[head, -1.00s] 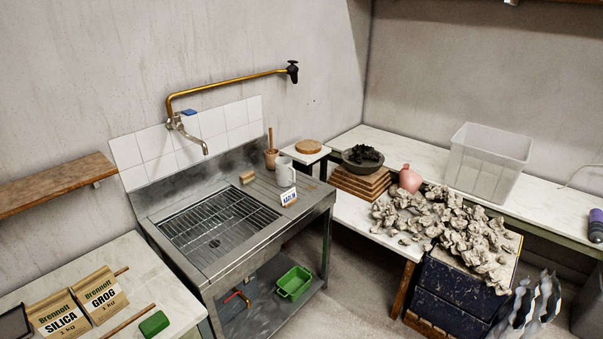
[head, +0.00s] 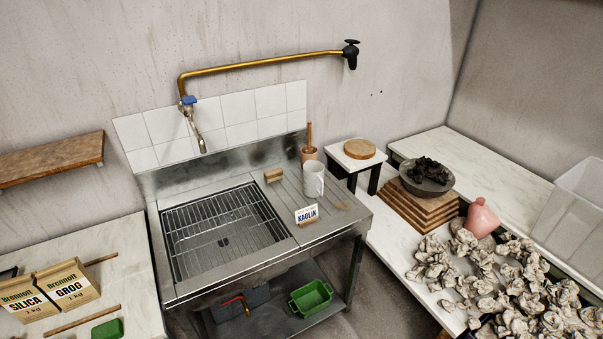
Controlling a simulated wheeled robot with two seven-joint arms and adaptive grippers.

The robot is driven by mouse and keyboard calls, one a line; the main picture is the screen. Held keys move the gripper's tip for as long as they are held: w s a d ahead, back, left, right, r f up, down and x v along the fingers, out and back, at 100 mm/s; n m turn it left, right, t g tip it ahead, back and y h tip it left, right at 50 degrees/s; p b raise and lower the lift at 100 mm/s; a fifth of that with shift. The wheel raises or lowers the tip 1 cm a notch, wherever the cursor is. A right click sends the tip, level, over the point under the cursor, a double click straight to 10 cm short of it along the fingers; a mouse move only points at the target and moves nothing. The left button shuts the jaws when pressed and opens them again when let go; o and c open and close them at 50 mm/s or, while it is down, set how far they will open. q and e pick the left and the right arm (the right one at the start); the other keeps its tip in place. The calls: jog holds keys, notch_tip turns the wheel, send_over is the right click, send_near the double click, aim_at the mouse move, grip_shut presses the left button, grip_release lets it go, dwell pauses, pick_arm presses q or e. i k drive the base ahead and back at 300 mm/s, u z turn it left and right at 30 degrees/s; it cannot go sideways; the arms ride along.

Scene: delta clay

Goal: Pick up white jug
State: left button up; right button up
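The white jug (head: 313,181) stands upright on the ribbed drainboard of the metal sink unit (head: 345,212), in the head view. It is at the right end of the unit, behind the small Kaolin sign (head: 307,215) and in front of a terracotta pot with a wooden handle (head: 309,152). Neither of my grippers is in view.
A wooden block (head: 273,175) lies left of the jug. The sink basin with its wire rack (head: 222,230) is further left, under a brass tap (head: 260,66). A small white stand (head: 352,165) with a round wooden disc is at the right. Crumpled clay pieces (head: 500,285) cover the right table.

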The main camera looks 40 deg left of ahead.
aim_at(314, 171)
jog(key=u, duration=0.7)
jog(key=i, duration=0.95)
jog(key=u, duration=1)
